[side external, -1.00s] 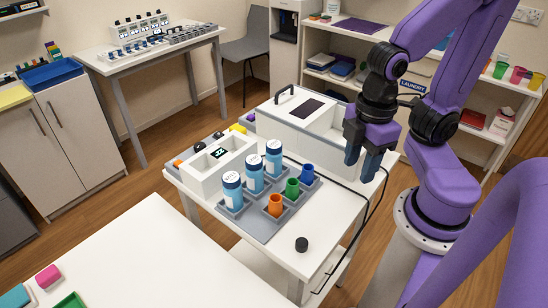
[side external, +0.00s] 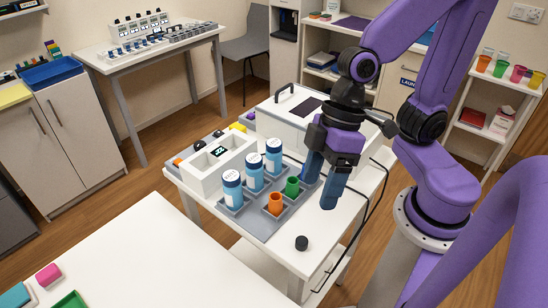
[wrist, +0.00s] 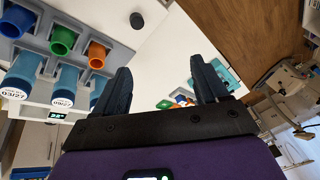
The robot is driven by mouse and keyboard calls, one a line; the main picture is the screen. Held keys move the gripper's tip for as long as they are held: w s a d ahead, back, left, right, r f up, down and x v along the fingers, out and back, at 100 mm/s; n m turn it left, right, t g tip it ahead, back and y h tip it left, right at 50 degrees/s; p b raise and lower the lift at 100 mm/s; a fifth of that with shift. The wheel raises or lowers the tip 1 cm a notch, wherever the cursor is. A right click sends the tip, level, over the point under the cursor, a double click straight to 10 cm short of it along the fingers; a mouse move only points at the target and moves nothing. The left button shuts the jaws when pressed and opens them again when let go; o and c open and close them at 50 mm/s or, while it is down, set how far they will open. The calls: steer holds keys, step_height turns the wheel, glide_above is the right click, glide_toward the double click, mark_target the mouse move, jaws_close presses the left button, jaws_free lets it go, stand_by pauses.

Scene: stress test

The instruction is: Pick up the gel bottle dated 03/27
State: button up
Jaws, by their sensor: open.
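Three blue gel bottles with white caps stand upright in a grey tray (side external: 262,228). In the wrist view, the bottle at far left (wrist: 24,72) has a cap reading 03/27; it lines up with the blue cup, so it is the rearmost bottle (side external: 273,158) in the side view. The middle bottle (wrist: 66,82) reads 09/27; it also shows in the side view (side external: 254,173). The front bottle (side external: 232,191) is partly hidden by a finger in the wrist view.
An orange cup (side external: 275,203), a green cup (side external: 292,187) and a blue cup (wrist: 15,22) stand in the tray between bottles and gripper. A white device with a display (side external: 218,160) is behind the bottles. A black knob (side external: 301,243) sits at the table's front corner.

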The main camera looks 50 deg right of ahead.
steer(key=w+a+r+m+t+y, duration=0.25)
steer(key=w+a+m+y, duration=0.2)
steer(key=w+a, duration=0.6)
steer(key=w+a+m+t+h, duration=0.2)
steer(key=w+a+m+t, duration=0.4)
steer(key=w, duration=0.3)
steer(key=m+g+h, duration=0.4)
steer(key=m+h, duration=1)
steer(key=h, duration=0.4)
glide_toward(273, 144)
steer(key=shift+n+t, duration=0.25)
steer(key=shift+s+x, duration=0.2)
steer(key=shift+x, duration=4.35)
steer(key=shift+f, duration=0.1)
jaws_close()
